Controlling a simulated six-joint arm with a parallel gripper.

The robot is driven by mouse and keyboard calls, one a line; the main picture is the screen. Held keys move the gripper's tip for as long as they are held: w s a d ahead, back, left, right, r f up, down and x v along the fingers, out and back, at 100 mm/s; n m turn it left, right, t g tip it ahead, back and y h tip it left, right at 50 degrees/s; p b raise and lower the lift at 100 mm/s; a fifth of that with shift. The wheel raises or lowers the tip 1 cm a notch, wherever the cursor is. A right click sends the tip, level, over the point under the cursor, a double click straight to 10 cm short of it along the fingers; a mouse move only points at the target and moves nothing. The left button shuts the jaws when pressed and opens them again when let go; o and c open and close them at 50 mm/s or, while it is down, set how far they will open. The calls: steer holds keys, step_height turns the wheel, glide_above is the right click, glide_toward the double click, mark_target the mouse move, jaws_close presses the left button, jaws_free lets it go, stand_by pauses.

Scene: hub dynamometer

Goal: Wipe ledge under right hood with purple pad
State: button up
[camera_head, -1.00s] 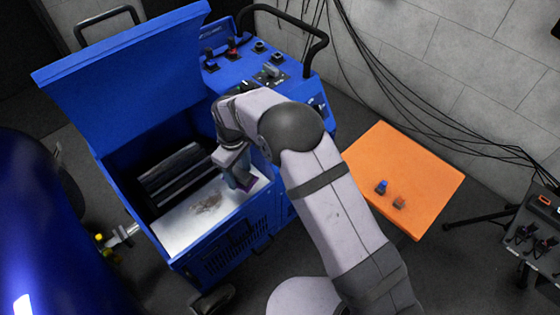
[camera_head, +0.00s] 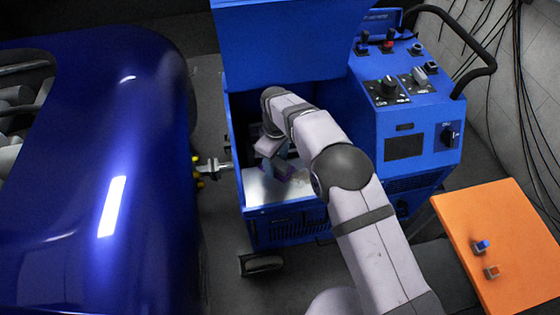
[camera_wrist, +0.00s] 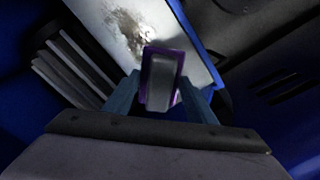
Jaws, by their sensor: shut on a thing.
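The ledge (camera_head: 265,194) is a pale metal strip at the front of the open bay in the blue machine, under its raised blue hood (camera_head: 278,40). My gripper (camera_head: 276,158) is inside the bay, over the ledge. It is shut on the purple pad (camera_head: 285,172), which has a grey block-shaped grip. In the wrist view the pad (camera_wrist: 160,80) sits between both fingers, beside the ledge (camera_wrist: 187,45) in the picture. A brown-grey smudge (camera_wrist: 127,32) shows on the ledge there. Whether the pad touches the ledge cannot be told.
Dark ribbed parts (camera_wrist: 68,68) lie beside the ledge. A control panel (camera_head: 400,85) stands right of the bay. A glossy blue car body (camera_head: 100,180) fills the left. An orange table (camera_head: 505,235) with two small blocks stands at the right.

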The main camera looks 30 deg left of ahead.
step_height(320, 180, down, 7)
steer(key=b, duration=0.4)
steer(key=shift+f+b, duration=0.2)
steer(key=shift+b, duration=0.2)
steer(key=shift+o, duration=0.2)
steer(key=shift+w+d+f, duration=0.15)
steer(key=shift+w, duration=0.05)
steer(key=shift+w+d+f, duration=0.1)
steer(key=shift+w+d, duration=0.95)
steer(key=shift+d, duration=0.05)
steer(key=shift+c, duration=0.6)
steer(key=shift+w+d+b, duration=0.4)
steer(key=shift+w+d, duration=4.35)
steer(key=shift+d, duration=0.05)
steer(key=shift+s+a, duration=0.25)
steer(key=shift+a, duration=0.05)
steer(key=shift+s+a+p, duration=0.4)
steer(key=shift+s+a, duration=5.25)
steer(key=shift+s+a+r, duration=0.1)
steer(key=shift+a+r, duration=0.05)
steer(key=shift+r, duration=0.05)
steer(key=shift+r+p, duration=2.7)
steer(key=shift+r, duration=1.3)
